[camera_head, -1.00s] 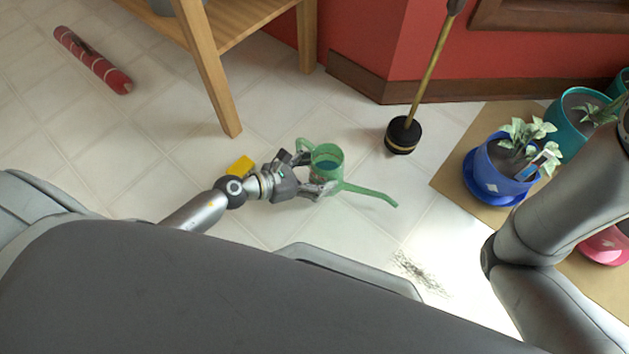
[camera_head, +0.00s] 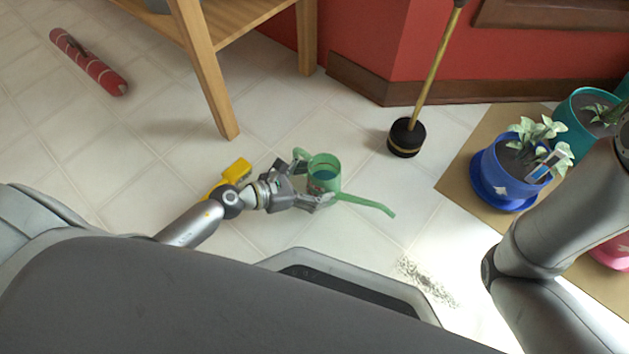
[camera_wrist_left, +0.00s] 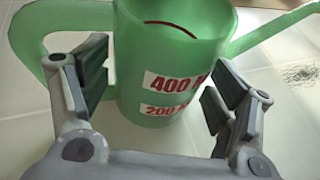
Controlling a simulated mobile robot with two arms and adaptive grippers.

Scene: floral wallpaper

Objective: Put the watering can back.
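The green, see-through watering can (camera_head: 324,180) is upright at or just above the tiled floor, its spout pointing right. It also shows in the left wrist view (camera_wrist_left: 165,60), with red 400 and 200 marks. My left gripper (camera_head: 308,182) is at the can's left side, one finger by the handle and the other on the spout side. The can's underside is not clearly visible. My right gripper is out of view.
A wooden table (camera_head: 205,70) stands behind left. A plunger (camera_head: 405,140) stands behind right. A blue potted plant (camera_head: 515,170) is on a brown mat (camera_head: 462,160). A yellow object (camera_head: 237,170) lies behind my left wrist. A red roll (camera_head: 88,62) lies far left. Dirt (camera_head: 427,280) marks the floor.

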